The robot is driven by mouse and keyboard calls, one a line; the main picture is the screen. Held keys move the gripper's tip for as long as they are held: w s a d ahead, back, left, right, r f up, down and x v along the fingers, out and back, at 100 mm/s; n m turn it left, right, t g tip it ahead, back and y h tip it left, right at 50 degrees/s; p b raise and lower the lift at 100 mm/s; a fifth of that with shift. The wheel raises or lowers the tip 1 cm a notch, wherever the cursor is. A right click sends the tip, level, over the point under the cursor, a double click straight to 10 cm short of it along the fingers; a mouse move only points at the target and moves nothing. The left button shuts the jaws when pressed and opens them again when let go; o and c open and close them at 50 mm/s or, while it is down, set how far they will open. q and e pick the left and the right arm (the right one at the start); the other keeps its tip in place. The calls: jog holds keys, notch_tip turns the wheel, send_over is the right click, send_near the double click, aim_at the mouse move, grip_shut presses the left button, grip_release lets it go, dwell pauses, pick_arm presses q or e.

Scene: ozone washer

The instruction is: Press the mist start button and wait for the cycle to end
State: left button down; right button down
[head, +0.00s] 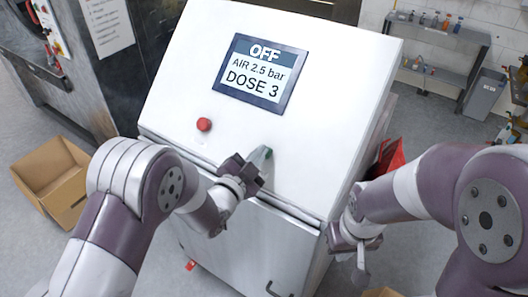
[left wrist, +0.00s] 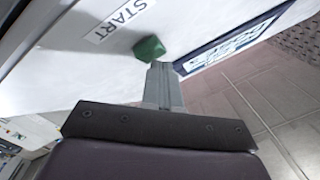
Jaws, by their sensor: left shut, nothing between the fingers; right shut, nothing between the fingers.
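The white control cabinet (head: 190,75) fills the middle of the head view. Its screen (head: 260,75) reads OFF, AIR 2.5 bar, DOSE 3. A green button (left wrist: 149,48) sits beside a START label (left wrist: 118,22) in the left wrist view. In the head view the button is mostly hidden behind my left gripper (head: 265,155). My left gripper is shut and empty, its tips (left wrist: 162,68) very close to the button; I cannot tell if they touch. My right gripper (head: 358,272) is shut and empty, low at the cabinet's right side.
A red knob (head: 204,124) stands out from the panel, left of my left gripper. A cardboard box (head: 52,180) lies on the floor at left. A shelf with bottles (head: 440,45) and a grey bin (head: 484,95) stand at the back right.

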pick_arm(q)
jog(key=shift+w+d+f+b, duration=0.15)
jog(key=shift+w+f+b, duration=0.05)
jog(key=shift+b, duration=0.15)
dwell(0.3)
dwell(0.4)
jog(key=shift+s+a+r+p, duration=0.4)
jog(key=shift+s+r, duration=0.15)
jog(key=shift+r, duration=0.05)
jog(key=s+a+r+p, duration=0.2)
jog(key=r, duration=0.1)
jog(key=shift+s+r+p, duration=0.3)
jog(key=shift+s, duration=0.1)
dwell(0.6)
